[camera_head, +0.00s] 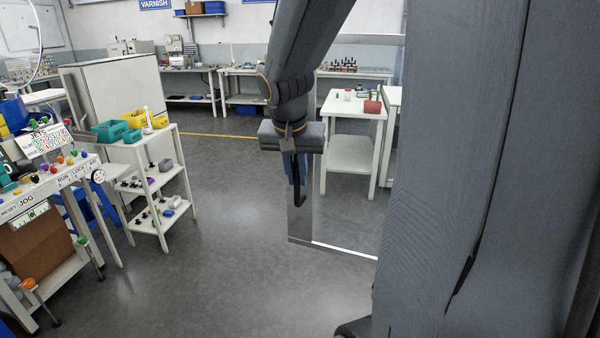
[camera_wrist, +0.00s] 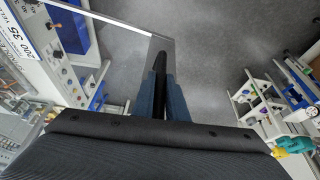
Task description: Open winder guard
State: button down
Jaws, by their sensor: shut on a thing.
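The winder guard is a clear panel with a pale metal frame (camera_head: 342,250), standing out in front of me over the floor. Its lower corner shows beside my gripper. In the wrist view its frame (camera_wrist: 110,22) runs across the top left to a corner. A black handle (camera_head: 299,195) is on the guard's near edge; its lower end hooks out below my gripper (camera_head: 294,168). In the wrist view my blue fingers (camera_wrist: 162,98) lie on either side of the black handle (camera_wrist: 161,66), shut on it. The handle's upper part is hidden by the gripper.
A white shelf cart (camera_head: 155,190) with teal and yellow bins stands at left, near a panel with coloured buttons (camera_head: 55,158). A white table (camera_head: 350,106) with a red object stands behind the guard. The floor (camera_head: 230,240) between is clear.

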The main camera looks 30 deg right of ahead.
jog(key=shift+w+d, duration=0.1)
jog(key=shift+d, duration=0.05)
jog(key=c, duration=1.8)
grip_release()
jog(key=shift+o, duration=0.2)
jog(key=shift+r, duration=0.2)
jog(key=b+v, duration=0.1)
jog(key=v, duration=0.6)
jog(key=shift+r, duration=0.15)
jog(key=s+a+f+n+g+y, duration=0.1)
jog(key=s+a+f+n, duration=0.3)
jog(key=a+f, duration=0.3)
jog(key=s+a+f+n+g+y, duration=0.1)
jog(key=s+a+f+n, duration=0.3)
jog(key=a+f, duration=0.4)
notch_tip(320, 180, down, 6)
jog(key=shift+s+n+y, duration=0.4)
jog(key=shift+n+y, duration=0.1)
